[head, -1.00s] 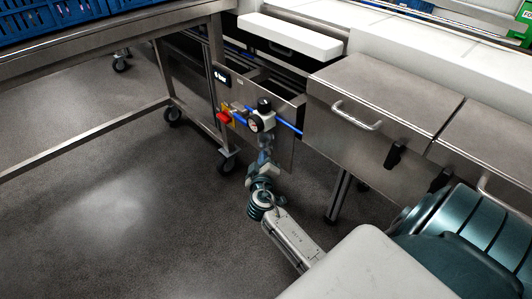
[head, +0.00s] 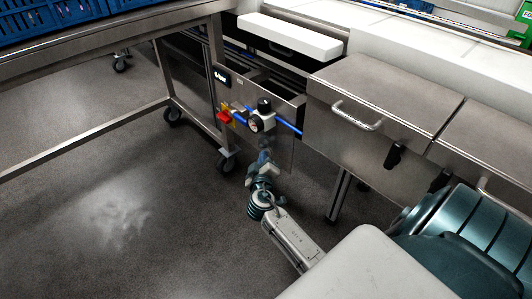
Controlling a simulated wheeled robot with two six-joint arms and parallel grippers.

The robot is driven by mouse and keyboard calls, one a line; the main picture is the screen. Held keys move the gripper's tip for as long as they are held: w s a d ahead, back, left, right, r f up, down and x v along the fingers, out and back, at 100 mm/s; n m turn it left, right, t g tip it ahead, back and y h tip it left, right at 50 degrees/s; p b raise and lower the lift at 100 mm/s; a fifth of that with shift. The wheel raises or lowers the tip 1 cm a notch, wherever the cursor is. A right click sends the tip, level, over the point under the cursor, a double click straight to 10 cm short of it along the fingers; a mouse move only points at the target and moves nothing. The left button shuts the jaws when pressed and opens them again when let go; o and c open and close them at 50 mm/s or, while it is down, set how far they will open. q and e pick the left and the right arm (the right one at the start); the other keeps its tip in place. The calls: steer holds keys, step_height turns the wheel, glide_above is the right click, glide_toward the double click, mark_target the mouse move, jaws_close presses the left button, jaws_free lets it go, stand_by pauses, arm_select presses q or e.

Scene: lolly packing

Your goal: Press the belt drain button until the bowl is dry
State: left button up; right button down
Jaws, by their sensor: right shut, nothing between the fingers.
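The air unit (head: 262,119) on the front of the steel machine has a black knob, a round gauge and blue hoses. Its small clear bowl (head: 265,142) hangs below the gauge. I cannot make out any water level in it. My right gripper (head: 263,156) is shut and empty, pointing up right under the bowl. The drain button at the bowl's underside is hidden or too small to see, and I cannot tell whether the fingertips touch it. My left gripper is not in view.
A red and yellow switch (head: 225,116) sits just left of the air unit. A steel box with a handle (head: 357,118) juts out at the right. A wheeled steel table (head: 110,43) with blue crates (head: 45,22) stands at the left. The floor below is open.

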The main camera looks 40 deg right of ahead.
stand_by(0.7)
steer(key=shift+s+a, duration=0.1)
steer(key=shift+a, duration=0.8)
steer(key=a+b, duration=0.2)
steer(key=a, duration=0.3)
steer(key=shift+s, duration=0.2)
